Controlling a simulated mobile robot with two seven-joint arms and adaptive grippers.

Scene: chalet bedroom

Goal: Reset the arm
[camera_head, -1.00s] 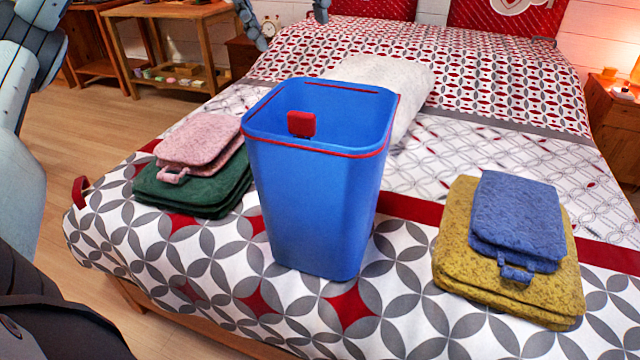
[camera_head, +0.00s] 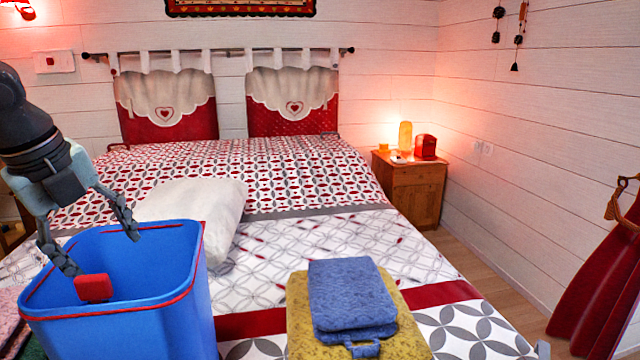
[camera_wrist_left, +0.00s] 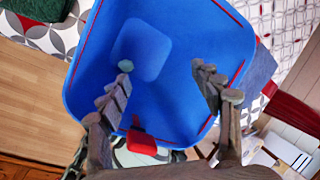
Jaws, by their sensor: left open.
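My left gripper (camera_head: 104,252) is open, its two dark fingers spread and pointing down over the mouth of a blue bin (camera_head: 130,328). The bin stands upright on the bed and has a red line around its rim. A red tab (camera_head: 93,288) shows at the near side of the bin's mouth. In the left wrist view the open fingers (camera_wrist_left: 161,68) are apart with nothing between them, and the blue bin (camera_wrist_left: 215,30) lies below them. How deep the fingertips reach is unclear. My right gripper is not in view.
On the bed (camera_head: 480,330), a folded blue cloth (camera_head: 350,292) lies on a folded yellow one (camera_head: 300,318), right of the bin. A white pillow (camera_head: 195,208) lies behind the bin. A nightstand (camera_head: 415,190) with a lamp stands at the back right.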

